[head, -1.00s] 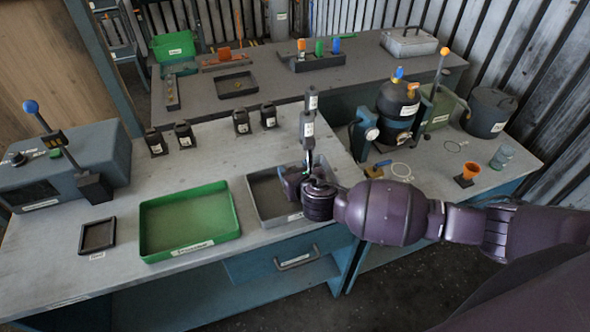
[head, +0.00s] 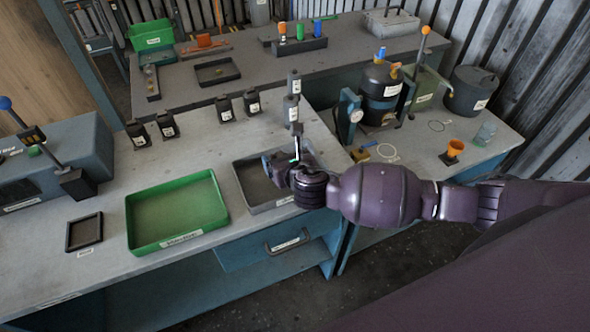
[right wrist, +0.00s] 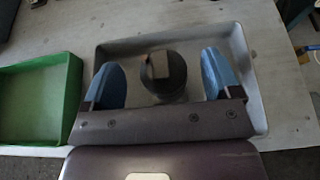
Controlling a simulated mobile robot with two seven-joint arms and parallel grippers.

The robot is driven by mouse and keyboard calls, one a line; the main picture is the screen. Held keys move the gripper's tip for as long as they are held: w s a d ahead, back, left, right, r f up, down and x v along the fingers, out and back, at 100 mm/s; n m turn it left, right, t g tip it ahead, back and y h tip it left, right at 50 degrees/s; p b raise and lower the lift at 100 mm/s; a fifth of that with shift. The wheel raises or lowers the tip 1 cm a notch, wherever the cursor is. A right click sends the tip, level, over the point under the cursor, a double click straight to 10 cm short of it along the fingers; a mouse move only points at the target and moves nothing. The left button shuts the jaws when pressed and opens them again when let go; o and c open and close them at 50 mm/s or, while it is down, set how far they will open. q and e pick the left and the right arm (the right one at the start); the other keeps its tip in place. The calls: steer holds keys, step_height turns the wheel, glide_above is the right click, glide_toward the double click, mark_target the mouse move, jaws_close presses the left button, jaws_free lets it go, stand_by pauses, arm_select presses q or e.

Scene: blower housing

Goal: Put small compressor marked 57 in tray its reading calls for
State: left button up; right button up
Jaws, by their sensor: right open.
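In the right wrist view, a dark round unit with a small block on top (right wrist: 165,80), likely a small compressor, stands in the grey tray (right wrist: 262,112). My right gripper (right wrist: 162,68) is open, with a blue finger on each side of the unit and gaps between. In the head view, my right gripper (head: 283,163) is over the grey tray (head: 248,192) and hides the unit. Any number on it is unreadable. A green tray (head: 142,245) lies left of the grey one, and a small dark tray (head: 84,245) farther left. My left gripper is not in view.
Several small dark compressors (head: 137,137) with white labels stand along the back of the bench. A lever box (head: 60,140) is at left. A large dark vessel (head: 380,85) and an orange cup (head: 453,150) are on the right bench. A drawer handle (head: 288,243) projects below.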

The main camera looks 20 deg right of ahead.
steer(key=v, duration=1)
steer(key=s+f+m+g+y, duration=0.1)
steer(key=s+f+m, duration=0.3)
steer(key=m, duration=0.5)
steer(key=s+f+m+g+y, duration=0.1)
steer(key=s+f+m, duration=0.1)
steer(key=f+m, duration=0.6)
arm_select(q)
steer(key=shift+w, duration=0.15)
arm_select(e)
steer(key=s+d+f+m+h, duration=0.2)
steer(key=s+d+f+m, duration=0.2)
steer(key=s+d+m, duration=0.6)
steer(key=m, duration=0.8)
steer(key=shift+s+f+m+h, duration=0.15)
steer(key=shift+m+h, duration=0.15)
arm_select(q)
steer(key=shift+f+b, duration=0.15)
steer(key=shift+b, duration=0.2)
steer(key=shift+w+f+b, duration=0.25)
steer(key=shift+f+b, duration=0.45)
steer(key=shift+b, duration=0.45)
arm_select(e)
steer(key=shift+w+a+f, duration=0.15)
steer(key=shift+w+f, duration=0.25)
steer(key=shift+f, duration=0.3)
